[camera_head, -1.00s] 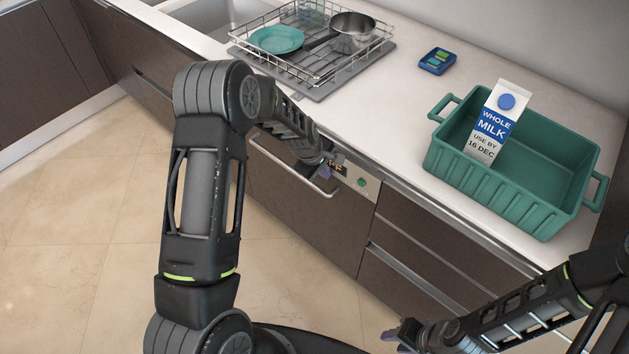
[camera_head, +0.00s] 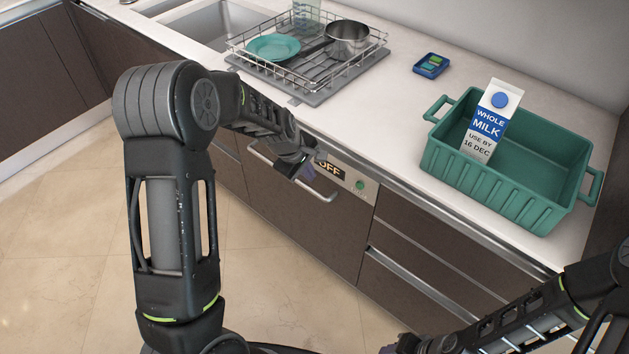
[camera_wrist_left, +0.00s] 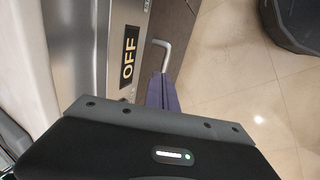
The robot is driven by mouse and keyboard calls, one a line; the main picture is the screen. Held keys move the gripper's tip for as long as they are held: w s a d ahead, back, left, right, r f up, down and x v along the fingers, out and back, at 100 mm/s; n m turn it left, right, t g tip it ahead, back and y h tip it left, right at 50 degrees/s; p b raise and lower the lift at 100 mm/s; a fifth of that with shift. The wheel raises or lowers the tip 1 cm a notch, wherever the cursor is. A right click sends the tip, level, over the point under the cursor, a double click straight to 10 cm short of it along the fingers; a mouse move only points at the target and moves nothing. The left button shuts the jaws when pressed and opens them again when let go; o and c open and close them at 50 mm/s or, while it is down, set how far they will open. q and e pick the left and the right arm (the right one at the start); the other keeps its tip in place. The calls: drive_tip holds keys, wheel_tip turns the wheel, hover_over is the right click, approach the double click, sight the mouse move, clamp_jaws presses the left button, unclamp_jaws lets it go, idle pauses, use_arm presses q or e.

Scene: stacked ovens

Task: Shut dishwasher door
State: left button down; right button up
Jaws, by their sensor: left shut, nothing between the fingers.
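The dishwasher door (camera_head: 306,220) is a dark brown front panel under the counter. It stands upright, flush with the cabinet fronts beside it. It has a silver bar handle (camera_head: 263,158) and a control strip with an OFF display (camera_head: 330,170). The OFF display also shows in the left wrist view (camera_wrist_left: 128,62). My left gripper (camera_head: 321,194) is shut and empty, in front of the door near the handle's right end. Its purple fingers (camera_wrist_left: 161,92) show near the handle (camera_wrist_left: 162,47) in the left wrist view; contact cannot be told. My right gripper (camera_head: 398,346) is mostly cut off at the bottom edge.
On the counter stand a wire dish rack (camera_head: 255,62) with a teal plate and a pot, a small blue box (camera_head: 431,65), and a green crate (camera_head: 500,190) holding a milk carton (camera_head: 486,122). Drawers (camera_head: 420,230) lie right of the dishwasher. The tiled floor is clear.

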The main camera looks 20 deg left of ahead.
use_arm(q)
drive_tip(key=shift+v, duration=1.4)
drive_tip(key=shift+s, duration=0.1)
drive_tip(key=s+d+f+m, duration=1)
drive_tip(key=d+f, duration=0.1)
drive_tip(key=f, duration=0.3)
drive_tip(key=s+d+f+m+g+h, duration=0.1)
drive_tip(key=s+d+f+g, duration=0.1)
drive_tip(key=s+d, duration=0.3)
drive_tip(key=s+d+f+m+g+h, duration=0.1)
drive_tip(key=s+d+f, duration=0.3)
drive_tip(key=s, duration=1)
drive_tip(key=shift+d+m+g+h, duration=0.4)
drive_tip(key=shift+d, duration=0.05)
drive_tip(key=shift+s+f, duration=0.1)
drive_tip(key=shift+f, duration=0.05)
